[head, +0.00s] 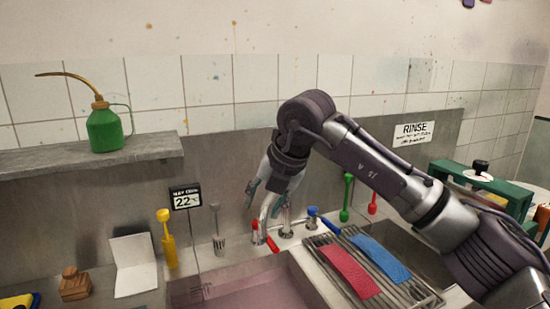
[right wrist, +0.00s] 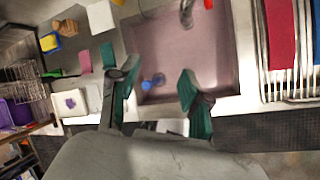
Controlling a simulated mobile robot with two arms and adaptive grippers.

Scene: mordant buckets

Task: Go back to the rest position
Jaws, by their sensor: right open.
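My right arm reaches in from the right in the head view and bends down over the sink area. My right gripper (head: 259,202) hangs in front of the faucet, pointing down, with nothing between its fingers. In the right wrist view the gripper (right wrist: 160,98) shows its two green fingers spread apart above the near side of the sink (right wrist: 215,60). A small blue thing lies in the sink between the fingers in that view. My left gripper is in neither view.
A drying rack (head: 420,296) holds a red cloth (head: 349,271) and a blue cloth (head: 381,258). A faucet with red and blue handles stands behind the sink (head: 240,288). A green oil can (head: 104,130) stands on the left shelf.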

